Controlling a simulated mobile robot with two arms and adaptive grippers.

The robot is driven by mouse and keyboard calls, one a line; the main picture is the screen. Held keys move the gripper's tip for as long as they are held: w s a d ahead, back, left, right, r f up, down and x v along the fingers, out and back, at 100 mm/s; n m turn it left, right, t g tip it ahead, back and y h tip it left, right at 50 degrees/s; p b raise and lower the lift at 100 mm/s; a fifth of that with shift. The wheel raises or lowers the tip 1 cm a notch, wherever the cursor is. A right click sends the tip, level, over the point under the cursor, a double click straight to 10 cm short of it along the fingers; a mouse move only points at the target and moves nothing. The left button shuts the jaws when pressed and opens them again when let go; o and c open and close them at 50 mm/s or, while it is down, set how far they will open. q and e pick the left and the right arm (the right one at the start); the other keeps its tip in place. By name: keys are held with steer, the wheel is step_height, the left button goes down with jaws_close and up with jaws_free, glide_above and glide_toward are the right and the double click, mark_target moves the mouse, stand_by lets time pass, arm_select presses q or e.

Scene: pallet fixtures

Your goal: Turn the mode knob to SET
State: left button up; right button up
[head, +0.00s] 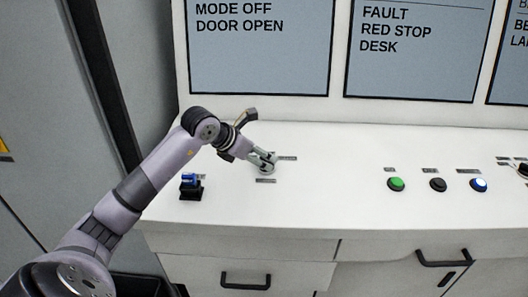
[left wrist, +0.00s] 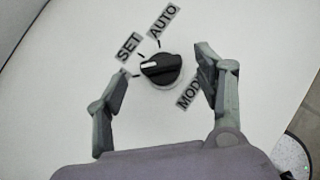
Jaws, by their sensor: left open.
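The black mode knob (left wrist: 168,70) shows in the left wrist view on the white desk. Its white mark points left, toward the tick on the left side and below the SET label (left wrist: 129,47). The AUTO label (left wrist: 164,21) is above it, and the MODE label (left wrist: 188,95) is partly hidden by a finger. My left gripper (left wrist: 161,64) is open, with one finger on each side of the knob and a gap on both sides. In the head view my left gripper (head: 267,162) is over the desk and hides the knob.
The desk (head: 330,200) carries a blue-topped switch (head: 190,181) to the left, and green (head: 396,184), black (head: 438,185) and blue-white (head: 479,185) buttons to the right. A screen (head: 260,60) behind reads MODE OFF, DOOR OPEN; another (head: 420,60) reads FAULT, RED STOP, DESK.

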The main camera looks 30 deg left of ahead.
arm_select(q)
steer(key=shift+x, duration=1.05)
steer(key=shift+w+d+f+p, duration=0.1)
steer(key=shift+w+f+p, duration=0.2)
steer(key=shift+w+f, duration=0.05)
